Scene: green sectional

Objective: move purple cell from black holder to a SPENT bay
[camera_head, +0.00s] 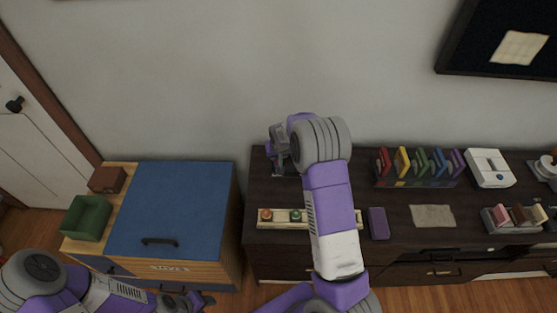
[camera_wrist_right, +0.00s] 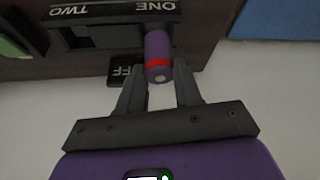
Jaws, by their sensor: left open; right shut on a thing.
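The purple cell (camera_wrist_right: 158,55) has a red band near its end. In the right wrist view it sits between the fingertips of my right gripper (camera_wrist_right: 160,80), which is shut on it. Its far end meets a black holder (camera_wrist_right: 95,12) marked ONE and TWO; I cannot tell whether it is still inside. In the head view my right gripper (camera_head: 280,150) is over the back left of the dark cabinet, partly hidden by my arm. My left gripper (camera_head: 187,301) is open and empty at the bottom edge, before the blue-topped cabinet. I see no readable SPENT label.
A dark OFF plate (camera_wrist_right: 123,72) is beside the cell. On the dark cabinet (camera_head: 400,180) are a button strip (camera_head: 284,217), a purple box (camera_head: 378,223), a rack of coloured items (camera_head: 420,168) and a white device (camera_head: 489,168). A green bin (camera_head: 86,217) is at far left.

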